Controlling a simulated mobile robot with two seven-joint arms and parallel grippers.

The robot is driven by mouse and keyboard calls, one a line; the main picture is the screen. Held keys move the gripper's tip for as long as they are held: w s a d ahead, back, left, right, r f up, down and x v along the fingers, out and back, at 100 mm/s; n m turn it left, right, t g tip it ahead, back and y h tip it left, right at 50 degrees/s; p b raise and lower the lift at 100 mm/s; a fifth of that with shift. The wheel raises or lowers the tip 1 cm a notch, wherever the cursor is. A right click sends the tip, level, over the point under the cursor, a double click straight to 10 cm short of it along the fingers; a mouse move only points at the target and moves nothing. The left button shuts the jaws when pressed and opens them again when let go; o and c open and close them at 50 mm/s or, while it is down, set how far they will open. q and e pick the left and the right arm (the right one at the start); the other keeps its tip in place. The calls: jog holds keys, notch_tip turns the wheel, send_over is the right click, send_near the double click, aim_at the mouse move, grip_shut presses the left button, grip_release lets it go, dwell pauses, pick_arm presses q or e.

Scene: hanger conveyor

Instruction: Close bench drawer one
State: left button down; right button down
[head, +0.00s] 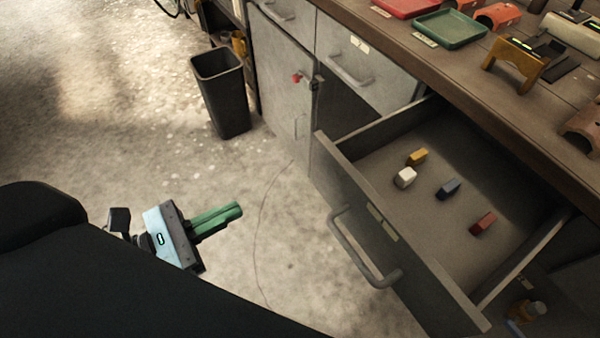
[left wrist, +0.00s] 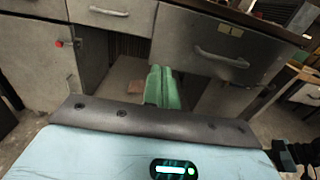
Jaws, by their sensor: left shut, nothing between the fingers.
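A grey bench drawer (head: 345,175) is pulled far out at the right of the head view. Its front has a bar handle (head: 362,255) and a small label. Several small blocks lie inside, including a white one (head: 405,177) and a red one (head: 484,223). The drawer's front also appears in the left wrist view (left wrist: 195,35). My left gripper (head: 238,210) has green fingers, is shut and empty, and is left of the drawer front, apart from it. Its fingertips also show in the left wrist view (left wrist: 160,70). My right gripper is out of view.
The bench top (head: 400,45) holds a red tray, a green tray (head: 450,28) and other parts. A closed drawer (head: 365,60) and a cabinet (head: 285,90) with a red knob lie beyond. A black bin (head: 222,95) stands on the floor. Floor between gripper and drawer is clear.

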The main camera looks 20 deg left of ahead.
pick_arm(q)
jog(key=w+p, duration=0.1)
jog(key=p, duration=0.6)
send_near(316, 166)
jog(key=p+x, duration=0.1)
jog(key=x, duration=0.5)
jog(key=shift+d+r, duration=0.1)
jog(key=shift+w+d, duration=0.25)
